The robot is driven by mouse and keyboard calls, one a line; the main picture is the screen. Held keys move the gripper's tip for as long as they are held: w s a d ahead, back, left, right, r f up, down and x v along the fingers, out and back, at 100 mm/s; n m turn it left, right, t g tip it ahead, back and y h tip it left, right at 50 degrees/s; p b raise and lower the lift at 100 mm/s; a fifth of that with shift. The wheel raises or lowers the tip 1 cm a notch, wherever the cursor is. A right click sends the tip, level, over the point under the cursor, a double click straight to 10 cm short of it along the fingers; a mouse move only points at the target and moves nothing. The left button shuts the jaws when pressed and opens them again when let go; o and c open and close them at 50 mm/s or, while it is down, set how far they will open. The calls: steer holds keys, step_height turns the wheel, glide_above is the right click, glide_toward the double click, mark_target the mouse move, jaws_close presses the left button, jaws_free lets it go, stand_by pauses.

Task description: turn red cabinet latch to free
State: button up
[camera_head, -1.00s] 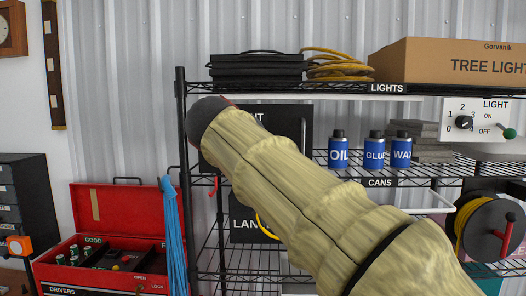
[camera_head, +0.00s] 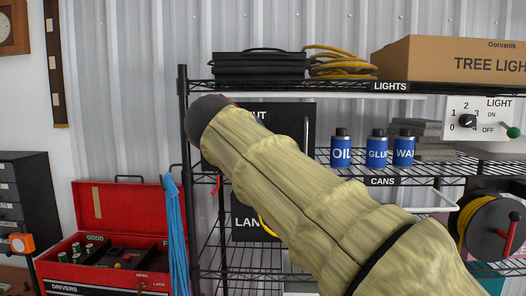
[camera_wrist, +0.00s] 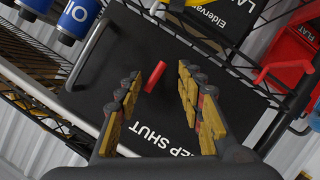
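The red cabinet latch (camera_wrist: 155,76) is a short red bar on the black cabinet door (camera_wrist: 160,110), which is lettered "KEEP SHUT". In the wrist view the bar sits tilted between the tips of my gripper (camera_wrist: 159,73). The gripper is open, one finger on each side of the latch, with a visible gap to both. I cannot tell how far the fingertips are from the door. A grey bar handle (camera_wrist: 88,54) is on the door left of the latch. In the head view the black cabinet (camera_head: 290,125) is mostly hidden by my sleeved arm, which also hides the latch and gripper.
The cabinet stands on a black wire shelf rack (camera_head: 184,160). Blue cans (camera_head: 341,150) stand right of it. An open red toolbox (camera_head: 118,210) with blue strands (camera_head: 175,225) beside it is at left. A black "LAN…" case (camera_head: 245,226) is below.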

steer(key=v, duration=1.1)
steer(key=shift+s, duration=0.25)
steer(key=shift+a+r, duration=0.1)
steer(key=shift+r, duration=0.05)
